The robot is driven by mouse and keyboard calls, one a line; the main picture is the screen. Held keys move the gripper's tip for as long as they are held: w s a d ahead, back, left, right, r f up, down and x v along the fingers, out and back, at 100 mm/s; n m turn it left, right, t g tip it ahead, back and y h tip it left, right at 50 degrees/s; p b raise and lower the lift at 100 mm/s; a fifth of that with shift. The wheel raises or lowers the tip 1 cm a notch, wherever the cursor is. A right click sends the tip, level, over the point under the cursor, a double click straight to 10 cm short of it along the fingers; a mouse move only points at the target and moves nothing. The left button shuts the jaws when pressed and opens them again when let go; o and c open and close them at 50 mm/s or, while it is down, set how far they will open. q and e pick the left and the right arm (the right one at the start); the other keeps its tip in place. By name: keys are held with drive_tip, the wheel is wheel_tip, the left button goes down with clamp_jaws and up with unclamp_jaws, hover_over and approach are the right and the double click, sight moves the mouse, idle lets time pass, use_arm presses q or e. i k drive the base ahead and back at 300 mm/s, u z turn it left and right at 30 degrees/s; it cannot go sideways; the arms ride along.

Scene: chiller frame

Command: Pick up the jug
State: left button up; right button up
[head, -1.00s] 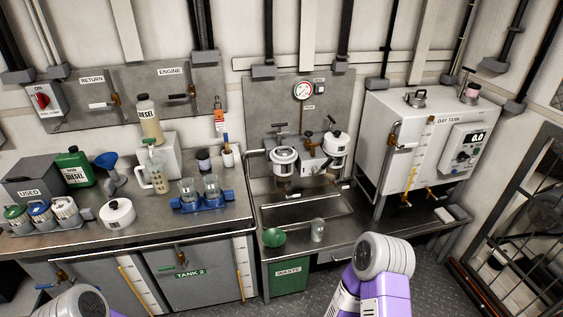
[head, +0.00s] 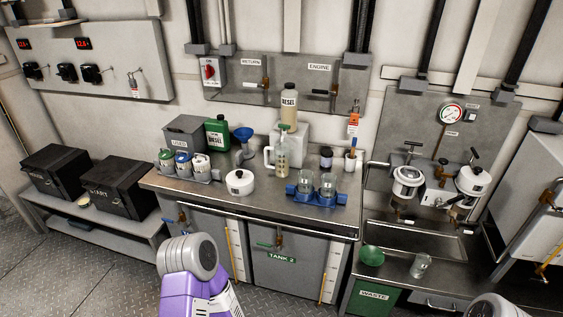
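The jug (head: 282,158) stands upright on the steel workbench (head: 265,192), a little right of the middle of its top. It is translucent with pale yellowish liquid inside, a white handle on its left side and a greenish top. It stands in front of a light grey block (head: 291,142), which carries a diesel bottle (head: 289,106). Neither of my grippers shows in the head view. Only purple and grey arm parts appear at the lower edge, well below the jug, so I cannot see what the grippers do.
Right of the jug, a blue rack (head: 317,196) holds clear beakers. To its left are a white lidded pot (head: 240,182), a blue funnel (head: 244,140) and a green diesel can (head: 217,133). A small dark jar (head: 326,157) stands behind right. Bare bench lies in front.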

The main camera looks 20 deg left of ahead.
sight(278, 160)
drive_tip(key=u, duration=2.1)
drive_tip(key=i, duration=1.65)
drive_tip(key=z, duration=1.75)
